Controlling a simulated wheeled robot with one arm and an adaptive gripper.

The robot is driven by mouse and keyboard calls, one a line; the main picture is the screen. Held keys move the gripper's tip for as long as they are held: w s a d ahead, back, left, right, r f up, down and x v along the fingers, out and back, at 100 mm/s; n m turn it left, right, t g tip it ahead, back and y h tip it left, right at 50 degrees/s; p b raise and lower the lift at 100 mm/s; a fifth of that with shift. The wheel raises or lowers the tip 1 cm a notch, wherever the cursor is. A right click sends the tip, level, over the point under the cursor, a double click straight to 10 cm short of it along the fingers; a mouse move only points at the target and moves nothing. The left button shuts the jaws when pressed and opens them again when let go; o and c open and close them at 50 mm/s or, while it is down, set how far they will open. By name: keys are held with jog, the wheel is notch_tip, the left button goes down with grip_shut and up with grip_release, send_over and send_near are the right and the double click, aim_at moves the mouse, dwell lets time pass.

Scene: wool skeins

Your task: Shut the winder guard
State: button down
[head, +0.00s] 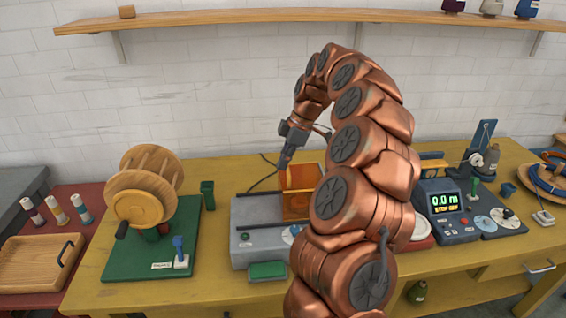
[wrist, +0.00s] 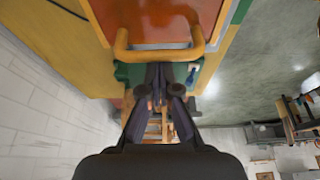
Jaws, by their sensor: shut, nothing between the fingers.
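The winder is a grey machine (head: 258,215) in the middle of the yellow table. Its translucent orange guard (head: 295,205) stands on top, with its right side hidden behind my arm. I cannot tell how far the guard stands open. In the wrist view the orange guard panel (wrist: 150,18) fills the top, with a yellow bar handle (wrist: 160,54) along its edge. My gripper (head: 285,164) is at the guard's upper left in the head view. In the wrist view my gripper (wrist: 161,75) is shut and empty, its tips right by the handle; contact is unclear.
A wooden wheel (head: 145,185) on a green base stands left, beside a green cup (head: 208,194). A meter with a display (head: 446,205) stands right of my arm. A wooden shelf (head: 250,20) runs along the wall above.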

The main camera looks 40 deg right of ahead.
jog(key=w+a, duration=0.2)
jog(key=a, duration=0.2)
jog(key=b+v, duration=0.2)
jog(key=v, duration=0.9)
jog(key=shift+d, duration=0.1)
